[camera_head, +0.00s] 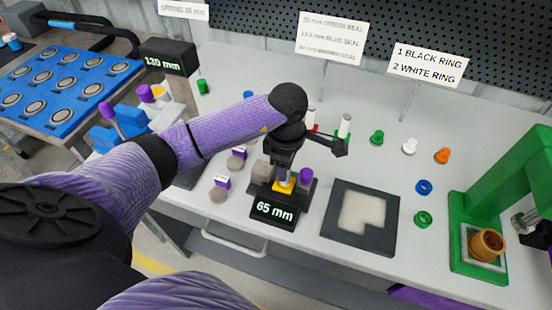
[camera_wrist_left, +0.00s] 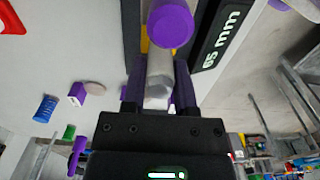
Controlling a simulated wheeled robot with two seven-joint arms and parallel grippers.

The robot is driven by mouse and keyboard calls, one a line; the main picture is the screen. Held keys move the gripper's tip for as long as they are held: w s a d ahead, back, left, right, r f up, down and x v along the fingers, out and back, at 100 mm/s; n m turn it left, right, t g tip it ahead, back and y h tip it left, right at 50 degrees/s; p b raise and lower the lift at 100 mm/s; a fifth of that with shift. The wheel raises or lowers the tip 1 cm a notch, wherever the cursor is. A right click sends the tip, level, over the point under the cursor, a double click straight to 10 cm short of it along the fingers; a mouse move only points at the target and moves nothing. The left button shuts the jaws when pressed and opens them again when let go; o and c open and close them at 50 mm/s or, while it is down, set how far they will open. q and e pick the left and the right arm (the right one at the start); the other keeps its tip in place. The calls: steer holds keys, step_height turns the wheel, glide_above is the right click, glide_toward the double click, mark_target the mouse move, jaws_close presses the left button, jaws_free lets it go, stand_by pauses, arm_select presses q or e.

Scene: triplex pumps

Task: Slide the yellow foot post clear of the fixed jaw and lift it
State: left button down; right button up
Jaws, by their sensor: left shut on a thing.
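The yellow foot (camera_head: 284,186) of the post sits low in the dark fixture labelled 65 mm (camera_head: 273,211), between its blocks. My left gripper (camera_head: 285,168) points down over it and is shut on the grey metal post. In the left wrist view the post (camera_wrist_left: 158,78) lies between the two fingers, and a bit of yellow (camera_wrist_left: 144,42) shows beyond it. A purple cylinder (camera_head: 305,176) stands at the fixture's right side. The arm and fingers partly hide the post, and I cannot tell whether the foot touches the fixed jaw.
A dark square plate with a pale cut-out (camera_head: 340,197) lies right of the fixture. Small purple-and-white blocks and grey discs lie to its left. Coloured rings and plugs (camera_head: 424,187) are farther right, before a green press (camera_head: 480,225).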

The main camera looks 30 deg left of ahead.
arm_select(q)
steer(key=shift+d, duration=0.1)
steer(key=shift+r+p, duration=2.7)
steer(key=shift+r, duration=0.85)
steer(key=shift+w, duration=0.1)
